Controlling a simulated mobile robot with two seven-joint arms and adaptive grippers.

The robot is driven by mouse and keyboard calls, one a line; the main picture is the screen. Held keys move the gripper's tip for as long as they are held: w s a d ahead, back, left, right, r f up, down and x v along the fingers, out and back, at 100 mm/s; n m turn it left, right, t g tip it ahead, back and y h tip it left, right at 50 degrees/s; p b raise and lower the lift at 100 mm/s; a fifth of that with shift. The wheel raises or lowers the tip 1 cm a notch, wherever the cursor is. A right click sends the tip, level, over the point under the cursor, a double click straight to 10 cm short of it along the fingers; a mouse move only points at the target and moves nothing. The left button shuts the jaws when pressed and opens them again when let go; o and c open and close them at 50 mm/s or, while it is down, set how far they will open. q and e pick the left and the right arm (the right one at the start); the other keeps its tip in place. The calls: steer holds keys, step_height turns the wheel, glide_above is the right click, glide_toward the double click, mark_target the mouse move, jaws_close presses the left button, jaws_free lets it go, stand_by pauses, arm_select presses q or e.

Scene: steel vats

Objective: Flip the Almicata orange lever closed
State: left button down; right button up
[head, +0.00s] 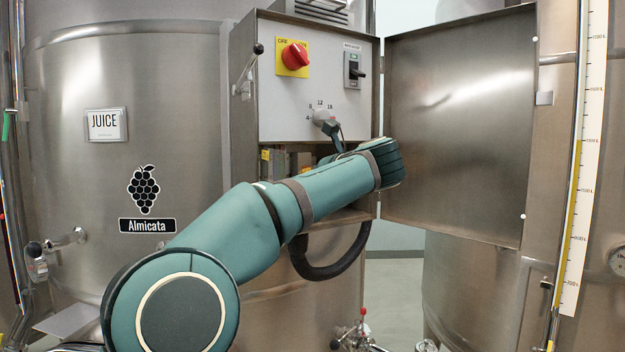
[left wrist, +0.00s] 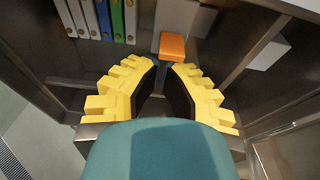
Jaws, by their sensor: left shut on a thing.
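The Almicata vat (head: 75,180) is the steel vat at left in the head view, with a grape label (head: 147,225). My left arm reaches from it into the open control box (head: 243,120). In the left wrist view, an orange lever (left wrist: 173,46) shows as a small block at the tips of my left gripper (left wrist: 165,68). Its yellow fingers with black pads close in on the lever, and the lever's lower part is hidden between them. In the head view, my own wrist hides the left gripper and the lever. My right gripper is not in view.
The box has a red rotary switch (head: 295,56), a breaker (head: 353,70) and a grey knob (head: 322,116). Its steel door (head: 460,130) stands open at right. A black hose (head: 330,270) loops below. Coloured upright items (left wrist: 116,18) stand beside the lever.

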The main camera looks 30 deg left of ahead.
arm_select(q)
steer(key=shift+d+r+h+p, duration=0.15)
steer(key=shift+r+h+p, duration=0.3)
steer(key=shift+p, duration=0.7)
steer(key=shift+r, duration=0.1)
steer(key=shift+r+p, duration=0.65)
steer(key=shift+r, duration=0.05)
